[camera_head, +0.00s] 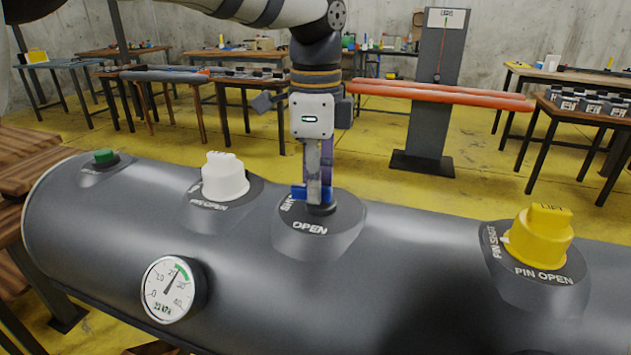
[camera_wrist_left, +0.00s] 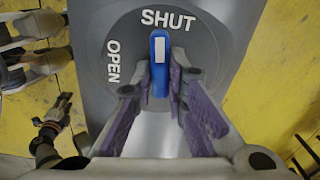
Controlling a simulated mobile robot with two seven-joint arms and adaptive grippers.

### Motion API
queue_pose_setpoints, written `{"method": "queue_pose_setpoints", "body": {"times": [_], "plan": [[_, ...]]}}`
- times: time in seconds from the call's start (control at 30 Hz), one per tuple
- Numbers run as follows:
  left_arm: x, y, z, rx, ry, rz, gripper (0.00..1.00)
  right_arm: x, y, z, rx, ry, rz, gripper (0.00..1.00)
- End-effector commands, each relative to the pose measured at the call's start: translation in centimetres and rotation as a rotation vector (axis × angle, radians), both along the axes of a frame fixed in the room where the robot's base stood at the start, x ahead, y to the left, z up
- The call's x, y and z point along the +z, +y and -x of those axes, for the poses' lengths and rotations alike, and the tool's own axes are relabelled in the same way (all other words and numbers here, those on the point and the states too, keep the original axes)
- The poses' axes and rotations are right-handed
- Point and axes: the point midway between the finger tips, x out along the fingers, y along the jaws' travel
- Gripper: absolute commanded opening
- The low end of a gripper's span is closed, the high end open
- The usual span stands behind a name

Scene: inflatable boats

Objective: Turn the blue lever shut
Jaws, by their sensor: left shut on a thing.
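The blue lever (camera_head: 298,192) sits on a dark round valve base on top of the grey tube (camera_head: 110,225). The base carries a SHUT label on its left side and an OPEN label (camera_head: 310,229) in front. My left gripper (camera_head: 318,190) reaches down from above and is shut on the lever, hiding part of it. In the left wrist view the lever (camera_wrist_left: 159,48) stands between the two purple-padded fingers (camera_wrist_left: 160,82). It points at the word SHUT (camera_wrist_left: 167,20), with OPEN (camera_wrist_left: 113,63) to its left.
A white knob (camera_head: 225,178) and a green button (camera_head: 105,156) are left of the lever on the tube. A yellow knob (camera_head: 540,238) is at the right. A pressure gauge (camera_head: 172,290) is on the front. Tables and a dark post (camera_head: 437,90) stand behind on yellow floor.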

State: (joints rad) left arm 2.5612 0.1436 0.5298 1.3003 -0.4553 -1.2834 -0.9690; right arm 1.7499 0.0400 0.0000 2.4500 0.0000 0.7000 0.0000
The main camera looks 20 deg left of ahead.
Motion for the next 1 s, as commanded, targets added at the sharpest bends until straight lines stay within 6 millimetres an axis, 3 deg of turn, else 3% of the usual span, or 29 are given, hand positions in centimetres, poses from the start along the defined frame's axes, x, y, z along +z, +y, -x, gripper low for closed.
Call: {"method": "queue_pose_setpoints", "body": {"times": [0.37,0.93,0.97,1.0], "plan": [[0.13,-0.04,-0.16,-0.147,-0.004,0.002,0.0,0.02,0.0,-0.02,0.0,-0.001,0.0,0.4],[0.13,-0.05,-0.17,-0.173,-0.004,0.002,0.0,0.03,0.0,-0.03,0.0,-0.001,0.0,0.4],[0.13,-0.05,-0.17,-0.173,-0.004,0.002,0.2,0.03,0.0,-0.03,0.0,-0.001,0.0,0.4],[0.12,-0.05,-0.17,-0.172,-0.003,0.002,0.29,0.03,0.0,-0.03,0.0,-0.001,0.0,0.4]]}}
